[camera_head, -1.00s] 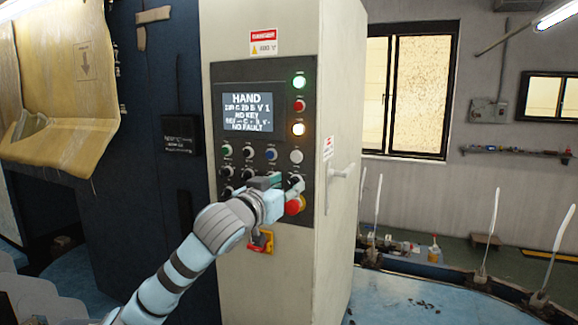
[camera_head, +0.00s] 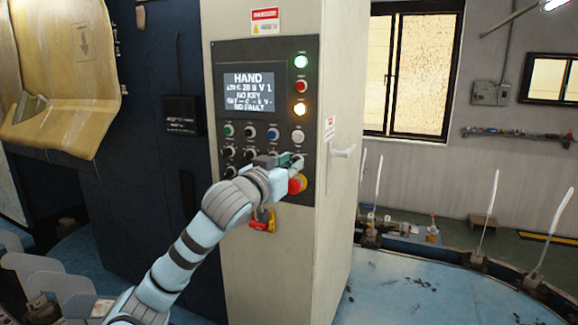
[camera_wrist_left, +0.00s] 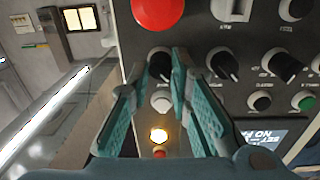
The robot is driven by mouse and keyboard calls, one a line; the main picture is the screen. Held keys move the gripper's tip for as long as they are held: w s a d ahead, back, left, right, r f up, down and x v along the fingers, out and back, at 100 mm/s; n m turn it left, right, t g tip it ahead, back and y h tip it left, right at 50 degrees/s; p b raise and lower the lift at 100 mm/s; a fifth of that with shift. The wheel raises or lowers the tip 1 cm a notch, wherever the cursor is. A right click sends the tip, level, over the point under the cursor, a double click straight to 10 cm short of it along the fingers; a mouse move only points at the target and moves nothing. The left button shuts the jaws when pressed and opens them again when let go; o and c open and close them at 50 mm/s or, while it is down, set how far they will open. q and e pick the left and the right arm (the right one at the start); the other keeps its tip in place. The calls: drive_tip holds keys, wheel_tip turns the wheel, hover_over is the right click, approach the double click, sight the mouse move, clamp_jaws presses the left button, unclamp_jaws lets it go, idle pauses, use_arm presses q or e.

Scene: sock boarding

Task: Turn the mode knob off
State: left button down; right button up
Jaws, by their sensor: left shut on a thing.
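The mode knob (camera_wrist_left: 160,63) is a black knob with a pale pointer, in the left wrist view just below the red emergency button. My left gripper (camera_wrist_left: 162,60) has its two teal fingers on either side of it and is shut on it. In the head view my left gripper (camera_head: 290,162) covers most of this knob, at the right end of the lower knob row. The panel display (camera_head: 248,88) reads HAND, with NO KEY and NO FAULT below. The knob's label cannot be read. My right gripper is not in view.
The red emergency button (camera_head: 297,184) sits close under my fingers. Other black knobs (camera_wrist_left: 223,64) stand beside the held one.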

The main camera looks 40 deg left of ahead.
use_arm(q)
drive_tip(key=m, duration=0.3)
drive_tip(key=shift+r+m+p, duration=0.1)
drive_tip(key=shift+m+p, duration=0.25)
drive_tip(key=shift+m, duration=0.05)
drive_tip(key=m, duration=0.4)
drive_tip(key=shift+m, duration=0.3)
drive_tip(key=shift+r, duration=0.1)
drive_tip(key=c, duration=1.7)
unclamp_jaws()
drive_tip(key=shift+o, duration=1.2)
drive_tip(key=shift+w, duration=0.1)
drive_tip(key=shift+w+a+f, duration=0.1)
drive_tip(key=shift+f, duration=0.1)
wheel_tip(320, 180, up, 10)
drive_tip(key=shift+r, duration=0.1)
